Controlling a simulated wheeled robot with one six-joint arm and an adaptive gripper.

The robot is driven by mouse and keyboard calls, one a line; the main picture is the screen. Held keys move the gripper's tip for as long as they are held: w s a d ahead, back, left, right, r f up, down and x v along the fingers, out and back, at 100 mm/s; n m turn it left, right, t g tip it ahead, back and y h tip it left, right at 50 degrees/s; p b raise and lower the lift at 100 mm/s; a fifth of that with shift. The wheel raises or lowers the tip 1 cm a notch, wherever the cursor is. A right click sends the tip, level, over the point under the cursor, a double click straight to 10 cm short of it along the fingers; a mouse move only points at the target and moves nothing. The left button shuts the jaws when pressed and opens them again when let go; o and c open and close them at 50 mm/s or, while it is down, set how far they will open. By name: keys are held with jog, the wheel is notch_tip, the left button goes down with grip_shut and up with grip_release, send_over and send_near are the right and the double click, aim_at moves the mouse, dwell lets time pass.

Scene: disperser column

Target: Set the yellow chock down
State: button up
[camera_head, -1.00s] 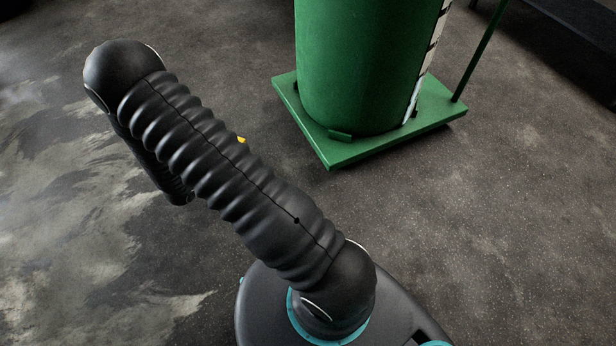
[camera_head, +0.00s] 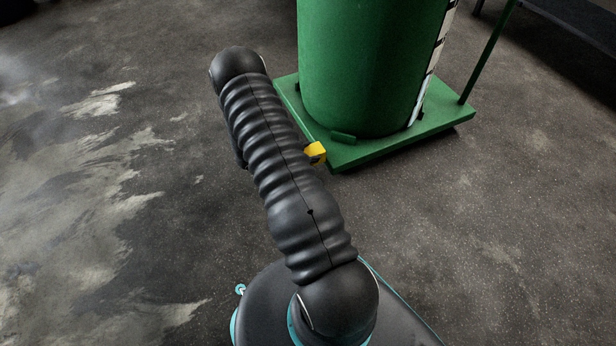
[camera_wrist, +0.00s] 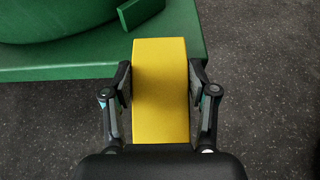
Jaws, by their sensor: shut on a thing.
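The yellow chock (camera_wrist: 161,90) is between the two fingers of my gripper (camera_wrist: 162,92) in the wrist view. The gripper is shut on it, one finger on each long side. In the head view a small part of the yellow chock (camera_head: 316,152) shows beside my arm, close to the front left of the green base plate (camera_head: 372,157). The rest of the chock and nearly all of the gripper are hidden behind my arm there. In the wrist view the chock's far end overlaps the plate edge in the picture. I cannot tell its height above the floor.
A green cylindrical column (camera_head: 365,65) stands on the plate, with a black-and-white strip down its right side. A thin green post (camera_head: 490,50) rises at the plate's right corner. A dark shelf-like edge lies top right. Open dark floor (camera_head: 480,250) lies right and left.

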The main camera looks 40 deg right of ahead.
notch_tip(320, 180, down, 12)
jog(key=shift+f+b, duration=0.1)
jog(key=shift+b, duration=0.8)
jog(key=o, duration=1.3)
